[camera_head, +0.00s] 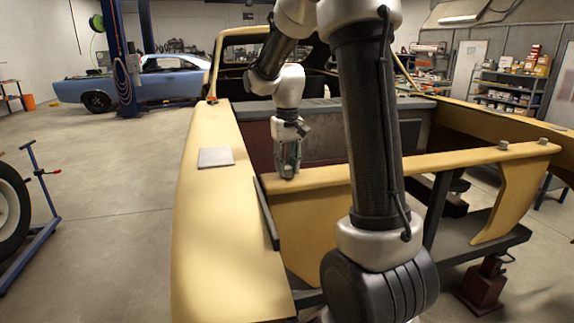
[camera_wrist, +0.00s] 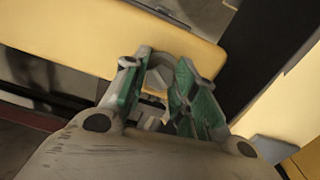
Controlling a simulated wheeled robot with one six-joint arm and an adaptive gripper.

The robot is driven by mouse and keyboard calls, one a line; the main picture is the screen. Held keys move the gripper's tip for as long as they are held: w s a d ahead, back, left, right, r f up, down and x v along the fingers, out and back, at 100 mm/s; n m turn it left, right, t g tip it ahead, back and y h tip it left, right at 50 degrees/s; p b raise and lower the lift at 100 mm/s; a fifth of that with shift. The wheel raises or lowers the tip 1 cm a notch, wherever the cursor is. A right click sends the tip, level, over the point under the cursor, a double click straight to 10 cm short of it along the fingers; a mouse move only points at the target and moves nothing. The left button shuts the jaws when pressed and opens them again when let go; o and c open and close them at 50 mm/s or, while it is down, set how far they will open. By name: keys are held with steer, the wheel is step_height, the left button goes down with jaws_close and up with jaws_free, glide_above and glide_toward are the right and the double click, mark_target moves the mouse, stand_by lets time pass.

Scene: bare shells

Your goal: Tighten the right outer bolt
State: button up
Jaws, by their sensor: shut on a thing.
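My gripper (camera_head: 288,168) points down at the left end of the yellow front crosspiece (camera_head: 345,172). In the wrist view the green-padded fingers of my gripper (camera_wrist: 163,64) are closed around a grey bolt (camera_wrist: 158,80) on the yellow panel. The fingers hide most of it, and its exact seating cannot be told. Two grey bolts, an inner one (camera_head: 503,145) and an outer one (camera_head: 543,140), stand on the right end of the crosspiece, well apart from my gripper.
A yellow fender (camera_head: 215,230) runs along the left, with a flat grey plate (camera_head: 215,157) on it. The engine bay behind the crosspiece looks open. A dark red stand (camera_head: 485,285) is at lower right.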

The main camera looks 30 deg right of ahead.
steer(key=m, duration=0.7)
steer(key=shift+w+r, duration=0.1)
steer(key=shift+r, duration=0.05)
steer(key=m, duration=0.8)
steer(key=shift+m, duration=0.3)
steer(key=m, duration=1.2)
steer(key=shift+m, duration=0.4)
steer(key=o, duration=1.1)
steer(key=shift+c, duration=0.2)
